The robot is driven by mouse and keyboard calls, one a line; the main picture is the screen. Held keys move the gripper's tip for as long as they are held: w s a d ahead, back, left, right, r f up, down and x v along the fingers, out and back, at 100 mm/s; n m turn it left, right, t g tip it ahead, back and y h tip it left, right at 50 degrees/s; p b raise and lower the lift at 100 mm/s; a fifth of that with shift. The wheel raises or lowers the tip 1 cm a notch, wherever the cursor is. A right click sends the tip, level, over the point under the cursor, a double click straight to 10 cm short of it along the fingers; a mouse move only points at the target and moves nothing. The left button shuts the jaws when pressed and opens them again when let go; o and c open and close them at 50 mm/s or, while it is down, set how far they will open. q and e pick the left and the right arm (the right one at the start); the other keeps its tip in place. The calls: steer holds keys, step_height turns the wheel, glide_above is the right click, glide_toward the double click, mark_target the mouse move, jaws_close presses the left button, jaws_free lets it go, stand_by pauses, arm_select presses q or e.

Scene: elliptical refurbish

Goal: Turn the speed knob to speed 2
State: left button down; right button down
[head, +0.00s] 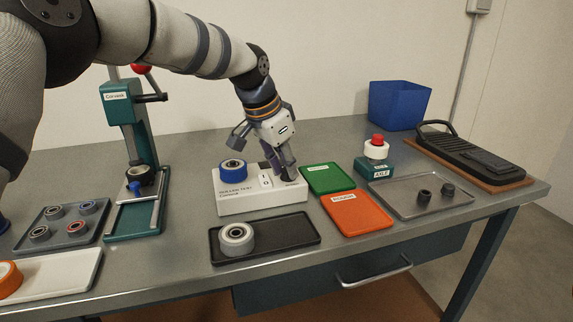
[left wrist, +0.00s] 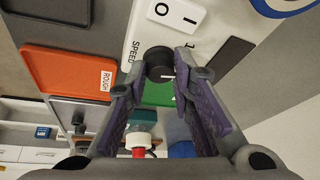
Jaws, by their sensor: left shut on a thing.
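The white roller test unit (head: 262,204) stands on the bench, with a 0/1 switch (head: 265,181) on its top. The speed knob (left wrist: 159,65) is black with a short white mark and shows in the left wrist view beside the word SPEED. A printed 1 shows near it; other speed marks are hidden or unreadable. My left gripper (head: 286,174) comes down over the right end of the unit. In the left wrist view its fingers (left wrist: 160,82) are closed on the knob, one on each side. In the head view the fingers hide the knob. My right gripper is in neither view.
A dark tray (head: 288,234) with a grey roller lies in front. Green (head: 327,178) and orange (head: 356,213) trays lie to the right. A green press (head: 130,130) stands to the left.

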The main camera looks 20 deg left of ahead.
arm_select(q)
steer(key=shift+a+m+h, duration=0.1)
steer(key=shift+m+h, duration=0.3)
steer(key=shift+m, duration=0.7)
steer(key=shift+g, duration=0.3)
steer(key=c, duration=1.7)
jaws_free()
steer(key=shift+w, duration=0.1)
steer(key=v, duration=1.2)
steer(key=shift+f, duration=0.1)
